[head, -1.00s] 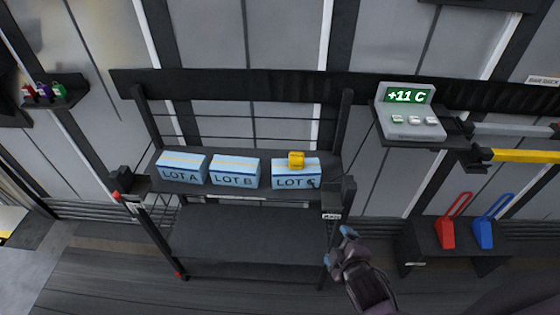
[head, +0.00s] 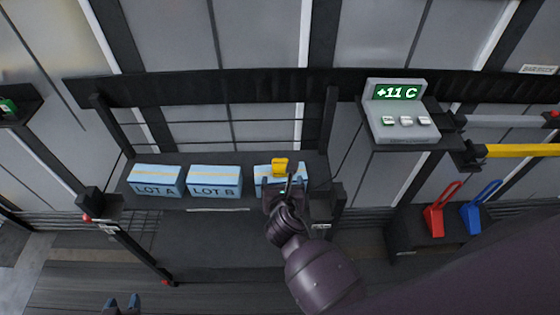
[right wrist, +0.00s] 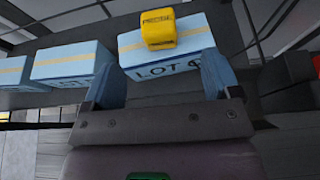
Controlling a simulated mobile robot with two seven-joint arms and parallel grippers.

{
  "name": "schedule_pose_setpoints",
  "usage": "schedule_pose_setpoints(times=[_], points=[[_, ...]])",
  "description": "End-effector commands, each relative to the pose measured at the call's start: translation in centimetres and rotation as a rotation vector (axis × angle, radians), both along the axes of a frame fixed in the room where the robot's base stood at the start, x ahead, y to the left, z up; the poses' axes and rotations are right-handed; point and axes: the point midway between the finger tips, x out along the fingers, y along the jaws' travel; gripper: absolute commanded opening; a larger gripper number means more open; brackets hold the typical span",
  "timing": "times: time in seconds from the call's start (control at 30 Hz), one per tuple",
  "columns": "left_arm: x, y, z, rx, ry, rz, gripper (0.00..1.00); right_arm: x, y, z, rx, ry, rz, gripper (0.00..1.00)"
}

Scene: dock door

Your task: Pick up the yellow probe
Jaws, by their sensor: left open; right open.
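The yellow probe (head: 280,167) is a small block on top of the right-hand blue lot box (head: 262,171), on the shelf. In the right wrist view the probe (right wrist: 158,28) sits on the far part of that box (right wrist: 192,45). My right gripper (head: 284,182) is just in front of the box and hides much of its front. Its fingers (right wrist: 162,76) are open and empty, spread to either side of the box's near face, with the probe beyond them. My left gripper (head: 122,303) is open and empty at the bottom left, low and far from the shelf.
The LOT A box (head: 155,180) and LOT B box (head: 214,181) stand left of the probe's box. A grey display reading +11 C (head: 400,110) is at right. A red tool (head: 433,220) and blue tool (head: 471,218) stand lower right. The lower shelf is bare.

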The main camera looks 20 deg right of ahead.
Motion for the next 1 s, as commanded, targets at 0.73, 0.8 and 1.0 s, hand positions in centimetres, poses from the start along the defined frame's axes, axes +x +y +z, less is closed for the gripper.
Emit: schedule_pose_setpoints(times=[0.73,0.8,1.0], points=[[0.0,0.0,-0.9,0.001,0.000,0.001,0.43,7.2,-1.7,-2.9,-0.004,0.001,0.001,0.83],[0.0,0.0,-1.0,0.001,-0.001,-0.001,0.43,8.1,-1.9,-3.2,-0.004,0.000,0.002,0.83],[0.4,0.0,-1.1,0.001,-0.008,-0.003,0.43,9.5,-2.4,-3.9,-0.005,0.000,0.001,0.83]])
